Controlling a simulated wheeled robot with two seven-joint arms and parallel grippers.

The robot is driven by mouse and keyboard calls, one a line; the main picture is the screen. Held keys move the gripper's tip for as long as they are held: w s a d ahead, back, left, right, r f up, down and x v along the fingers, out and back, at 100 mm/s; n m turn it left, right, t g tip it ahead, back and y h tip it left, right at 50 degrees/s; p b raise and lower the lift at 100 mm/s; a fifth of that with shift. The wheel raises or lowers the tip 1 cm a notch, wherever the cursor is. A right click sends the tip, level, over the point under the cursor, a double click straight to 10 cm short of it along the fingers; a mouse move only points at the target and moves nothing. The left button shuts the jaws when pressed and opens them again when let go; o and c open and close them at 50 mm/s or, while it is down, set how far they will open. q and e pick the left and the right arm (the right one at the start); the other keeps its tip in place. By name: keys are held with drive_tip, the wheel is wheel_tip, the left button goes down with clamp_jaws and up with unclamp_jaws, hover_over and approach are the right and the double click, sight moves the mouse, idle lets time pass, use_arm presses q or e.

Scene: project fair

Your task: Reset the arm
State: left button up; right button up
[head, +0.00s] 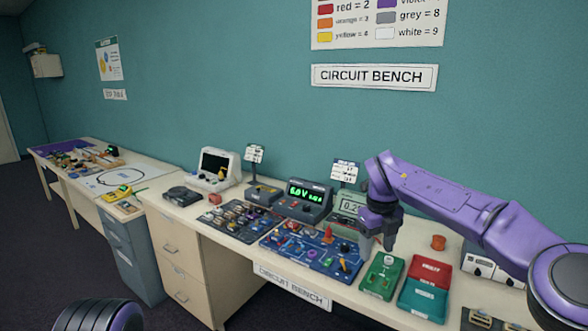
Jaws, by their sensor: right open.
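My right arm is purple and reaches in from the right edge over the circuit bench (440,312). My right gripper (377,246) points down with its fingers apart and nothing visible between them. It hangs above the bench, between the blue circuit board (290,256) and the green tray (380,279). I cannot tell exactly how high it is. Of my left side only a dark, purple-edged rounded part shows at the bottom left; the left gripper is out of the picture.
A meter reading 6.0V (304,204) and a grey display unit (352,206) stand behind the board. A second table (80,195) stands far left.

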wheel_tip(320, 180, down, 6)
drive_tip(key=w+d+n+t+h, duration=0.2)
drive_tip(key=w+h, duration=0.1)
drive_tip(key=h, duration=0.1)
drive_tip(key=s+f+n+t+b, duration=0.15)
drive_tip(key=s+f+n, duration=0.3)
drive_tip(key=f, duration=0.45)
drive_tip(key=s+f+n+t+h+b, duration=0.1)
drive_tip(key=s+f+n+t, duration=0.3)
drive_tip(key=f, duration=0.5)
drive_tip(key=s+f+n+t+b, duration=0.15)
drive_tip(key=s+f+n, duration=0.35)
drive_tip(key=f, duration=0.5)
use_arm(q)
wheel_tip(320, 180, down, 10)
drive_tip(key=b, duration=0.6)
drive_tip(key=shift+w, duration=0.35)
use_arm(e)
drive_tip(key=s+d+f+n+g, duration=0.2)
drive_tip(key=s+f, duration=0.3)
drive_tip(key=s, duration=0.5)
drive_tip(key=s+d+f+n+g+y, duration=0.1)
drive_tip(key=s+d+f+n+g, duration=0.1)
drive_tip(key=s, duration=0.9)
drive_tip(key=s+d+f+n+g+y, duration=0.1)
drive_tip(key=s+d+f+n, duration=0.3)
drive_tip(key=s+f, duration=0.4)
drive_tip(key=shift+s+d+n+g, duration=0.2)
drive_tip(key=shift+s+n+g, duration=0.6)
drive_tip(key=shift+s, duration=0.35)
